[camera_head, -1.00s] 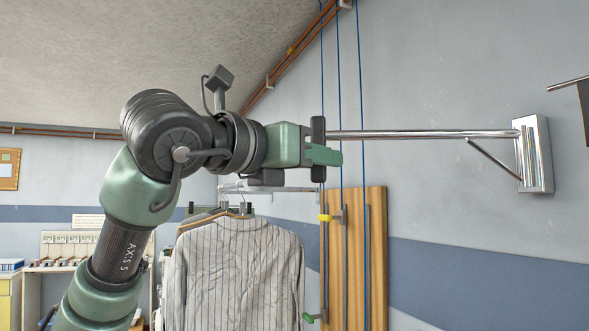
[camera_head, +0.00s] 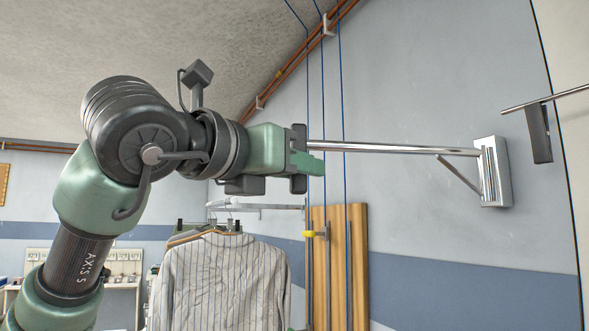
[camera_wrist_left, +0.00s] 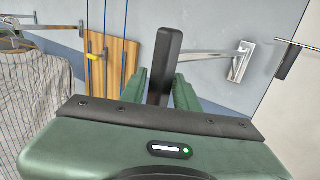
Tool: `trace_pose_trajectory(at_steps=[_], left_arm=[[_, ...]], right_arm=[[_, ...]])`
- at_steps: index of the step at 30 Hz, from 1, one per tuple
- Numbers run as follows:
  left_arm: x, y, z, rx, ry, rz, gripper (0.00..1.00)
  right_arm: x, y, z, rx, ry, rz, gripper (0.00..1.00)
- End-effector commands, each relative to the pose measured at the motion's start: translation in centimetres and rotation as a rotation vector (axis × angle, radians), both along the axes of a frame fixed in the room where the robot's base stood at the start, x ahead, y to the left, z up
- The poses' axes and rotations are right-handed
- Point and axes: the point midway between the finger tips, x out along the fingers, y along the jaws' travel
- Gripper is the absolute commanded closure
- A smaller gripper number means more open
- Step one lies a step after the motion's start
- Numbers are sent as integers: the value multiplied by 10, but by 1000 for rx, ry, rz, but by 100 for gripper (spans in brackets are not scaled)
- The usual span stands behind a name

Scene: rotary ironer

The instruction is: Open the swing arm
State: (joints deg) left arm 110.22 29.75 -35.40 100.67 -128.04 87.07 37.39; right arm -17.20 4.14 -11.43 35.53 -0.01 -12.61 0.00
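The swing arm (camera_head: 400,149) is a chrome bar with a diagonal brace, fixed to a shiny wall bracket (camera_head: 493,172) on the right. It reaches left across the picture, and its free end bears an upright black grip (camera_head: 299,148). My left gripper (camera_head: 306,164) has its green fingers on either side of this grip. In the left wrist view the black grip (camera_wrist_left: 166,62) stands between the two fingers, which appear closed on it; the exact contact is partly hidden. The bar (camera_wrist_left: 208,54) runs from there to the bracket. My right gripper is not in view.
A striped shirt (camera_head: 222,280) hangs from a rail behind my left arm. A wooden board (camera_head: 357,275) and blue cables (camera_head: 342,100) stand behind the grip.

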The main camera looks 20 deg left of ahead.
Motion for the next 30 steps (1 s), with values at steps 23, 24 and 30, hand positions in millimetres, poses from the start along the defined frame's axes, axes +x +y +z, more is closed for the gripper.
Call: trace_pose_trajectory(at_steps=[23,24,30], left_arm=[[-15,8,-2,-1,0,5,56],[-22,10,-3,-1,-1,7,56],[-55,22,-2,-2,-2,8,56]], right_arm=[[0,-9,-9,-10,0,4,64],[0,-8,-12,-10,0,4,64],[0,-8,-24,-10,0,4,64]])
